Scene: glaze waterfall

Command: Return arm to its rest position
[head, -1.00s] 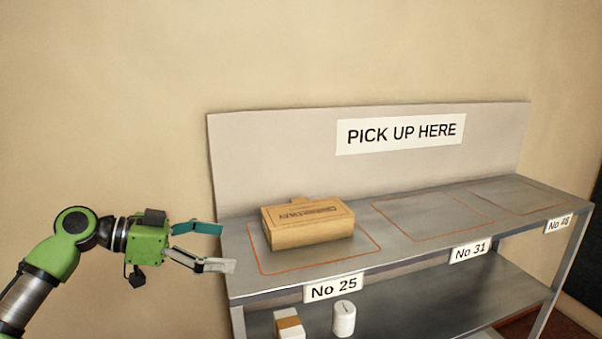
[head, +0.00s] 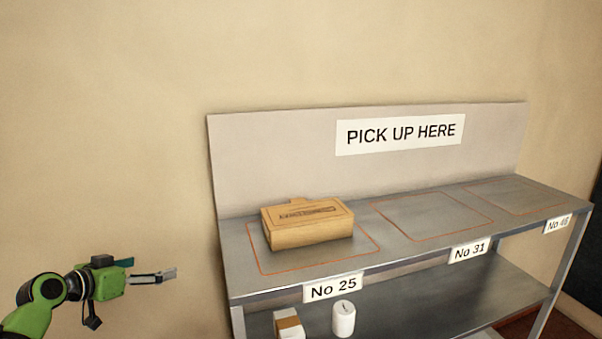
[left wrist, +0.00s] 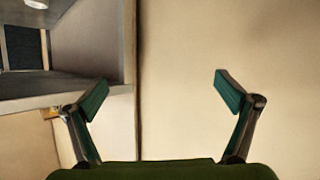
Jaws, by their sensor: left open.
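My left gripper (head: 152,270) is at the lower left of the head view, left of the shelf unit and apart from it. In the left wrist view its two fingers (left wrist: 158,95) are spread wide with nothing between them, so it is open and empty. A tan cardboard box (head: 308,224) rests on the top shelf inside the outlined space above the No 25 label (head: 333,288). My right gripper is not in view.
The metal shelf unit (head: 405,250) stands against a beige wall. Outlined spaces at No 31 (head: 432,215) and the far right (head: 515,194) are empty. A white container (head: 343,318) and a small white-and-brown box (head: 288,324) stand on the lower shelf. Bare wall surrounds my gripper.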

